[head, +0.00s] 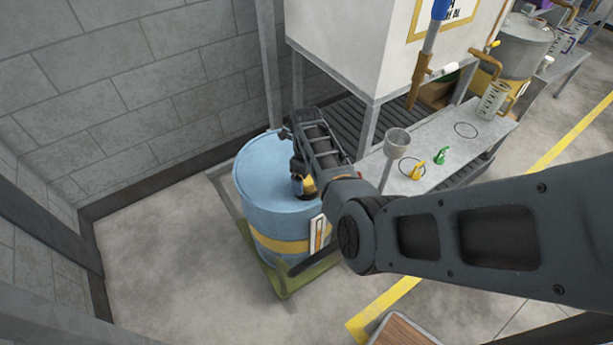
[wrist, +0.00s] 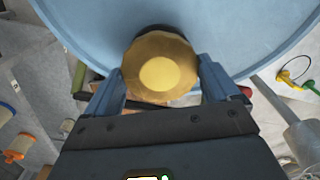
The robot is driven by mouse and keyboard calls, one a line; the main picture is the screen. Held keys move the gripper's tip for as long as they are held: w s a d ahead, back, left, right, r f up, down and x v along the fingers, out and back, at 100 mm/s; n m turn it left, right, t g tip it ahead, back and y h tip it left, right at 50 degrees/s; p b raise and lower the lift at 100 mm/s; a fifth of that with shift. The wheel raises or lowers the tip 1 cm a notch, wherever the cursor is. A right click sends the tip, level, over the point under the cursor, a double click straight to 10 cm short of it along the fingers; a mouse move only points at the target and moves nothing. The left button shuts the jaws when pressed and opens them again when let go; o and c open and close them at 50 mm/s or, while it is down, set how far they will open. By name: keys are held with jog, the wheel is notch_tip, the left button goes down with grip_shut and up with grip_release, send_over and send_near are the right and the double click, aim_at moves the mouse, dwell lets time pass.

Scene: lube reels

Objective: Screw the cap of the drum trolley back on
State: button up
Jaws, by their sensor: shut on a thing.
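A blue drum (head: 262,195) with a yellow band stands on a green trolley (head: 290,283) near the wall corner. My gripper (head: 303,190) is over the near right part of the drum's top. In the wrist view my gripper (wrist: 160,88) is shut on a round brass-coloured cap (wrist: 160,75) with a paler yellow disc on its face, one finger on each side. The drum's blue top (wrist: 240,30) lies behind the cap. The cap hides what is under it, so I cannot tell whether it sits on an opening or is threaded.
A grey bench (head: 465,150) to the right holds a green nozzle piece (head: 441,155) and a yellow one (head: 417,170). A grey funnel (head: 396,143) stands between drum and bench. A white tank (head: 345,40) stands behind. The floor at left is clear.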

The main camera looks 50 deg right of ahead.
jog(key=shift+m, duration=1.2)
jog(key=o, duration=0.8)
jog(key=shift+r, duration=3)
